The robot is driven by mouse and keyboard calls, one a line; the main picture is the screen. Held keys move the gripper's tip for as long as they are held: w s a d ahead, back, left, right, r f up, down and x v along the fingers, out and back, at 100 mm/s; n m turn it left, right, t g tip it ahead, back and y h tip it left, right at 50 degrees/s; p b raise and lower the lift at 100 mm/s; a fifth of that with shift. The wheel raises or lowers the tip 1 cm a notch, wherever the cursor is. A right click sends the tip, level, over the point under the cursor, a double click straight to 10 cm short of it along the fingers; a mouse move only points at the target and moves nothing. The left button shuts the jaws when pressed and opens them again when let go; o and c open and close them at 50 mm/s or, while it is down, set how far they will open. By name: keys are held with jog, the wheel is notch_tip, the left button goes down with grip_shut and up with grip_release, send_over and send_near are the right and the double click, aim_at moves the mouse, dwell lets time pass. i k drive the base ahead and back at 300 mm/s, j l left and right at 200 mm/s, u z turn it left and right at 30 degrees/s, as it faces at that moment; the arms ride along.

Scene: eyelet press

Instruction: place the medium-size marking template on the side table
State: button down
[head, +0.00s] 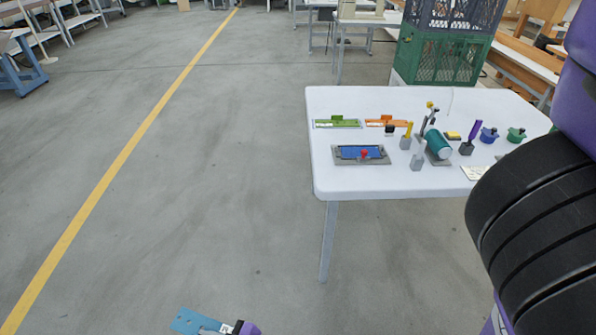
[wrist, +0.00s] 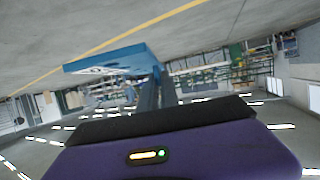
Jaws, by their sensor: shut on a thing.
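A flat light-blue plate, which appears to be the marking template (head: 188,321), shows at the bottom edge of the head view, low over the floor and well left of the white table. My gripper (head: 222,328) is shut on it. In the wrist view the blue template (wrist: 110,62) sticks out to the left from between the dark fingers of my gripper (wrist: 160,88). Its size class cannot be told. A green template (head: 337,124) and an orange template (head: 386,121) lie on the white table. No side table is identifiable for certain.
The white table (head: 325,180) also holds a grey tray with a blue plate and red knob (head: 364,154), a teal press (head: 438,144), small tools and two small pots. Stacked crates (head: 440,58) stand behind it. The floor left of it is clear, with a yellow line (head: 130,145).

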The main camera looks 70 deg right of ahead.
aim_at(522, 114)
jog(key=k+z, duration=0.3)
jog(key=z, duration=0.15)
jog(key=k+l+z, duration=0.15)
jog(key=k+z, duration=0.15)
jog(key=z, duration=0.15)
jog(key=k+l+z, duration=0.25)
jog(key=z, duration=0.2)
